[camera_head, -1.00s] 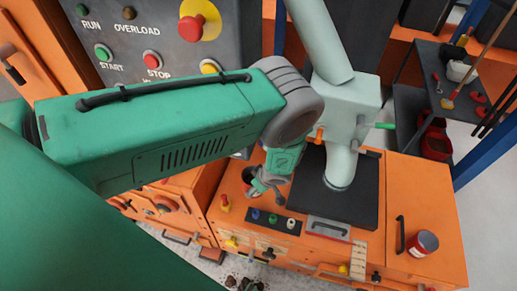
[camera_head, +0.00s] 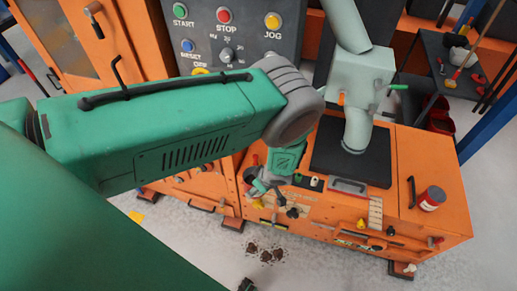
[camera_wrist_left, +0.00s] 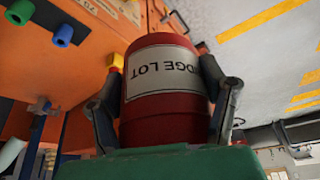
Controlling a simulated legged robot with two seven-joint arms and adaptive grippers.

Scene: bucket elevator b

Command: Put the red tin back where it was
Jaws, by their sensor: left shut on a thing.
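In the left wrist view a red tin (camera_wrist_left: 165,85) with a white label, its lettering upside down, fills the middle between the two fingers. My left gripper (camera_head: 266,190) is shut on this tin, with a finger against each side. In the head view the gripper hangs in front of the orange cabinet's near edge, and the held tin is mostly hidden there by the gripper and wrist. A second red tin (camera_head: 432,198) with a white label stands upright on the right part of the orange cabinet top (camera_head: 405,160).
A grey-green machine column (camera_head: 358,100) rises from a black plate (camera_head: 345,160) on the cabinet. A control panel (camera_head: 235,30) stands behind my arm. Dark clods (camera_head: 264,252) lie on the grey floor. A dark shelf (camera_head: 460,75) with tools stands at the back right.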

